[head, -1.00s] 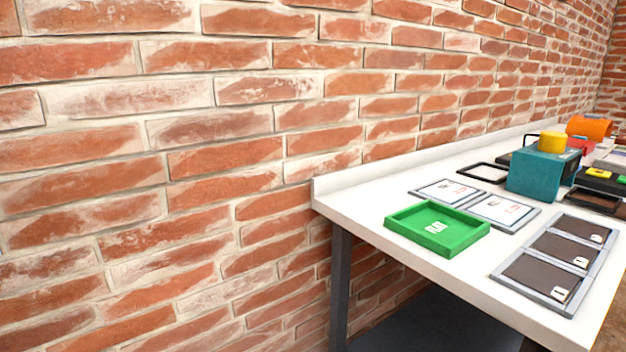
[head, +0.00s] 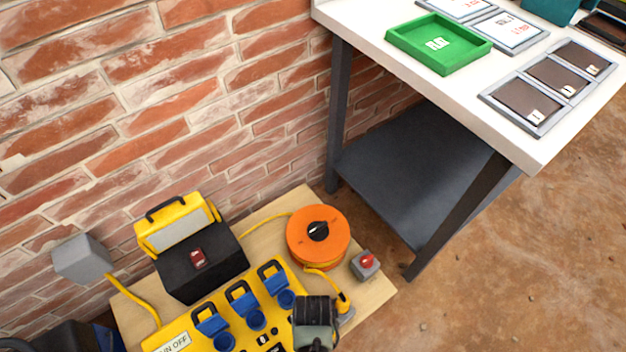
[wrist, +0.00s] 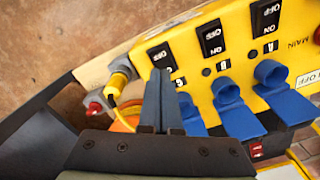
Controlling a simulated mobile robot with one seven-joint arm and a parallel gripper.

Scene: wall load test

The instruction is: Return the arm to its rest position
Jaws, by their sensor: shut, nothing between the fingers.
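My gripper (wrist: 158,85) shows in the wrist view with its two dark fingers together and nothing between them. It is over the yellow power box (wrist: 185,65), in front of its switches and blue socket covers (wrist: 236,108). I cannot tell whether the fingertips touch the box. In the head view, a dark ribbed part at the bottom, over the right end of the power box, looks like the end of my arm. The fingers cannot be made out there.
A wooden board (head: 372,300) carries the power box, an orange cable reel (head: 318,252), a red-knobbed grey switch (head: 365,265) and a yellow-black case (head: 200,262). A white table (head: 545,150) with a green tray (head: 420,55) stands at upper right. The brick wall is behind.

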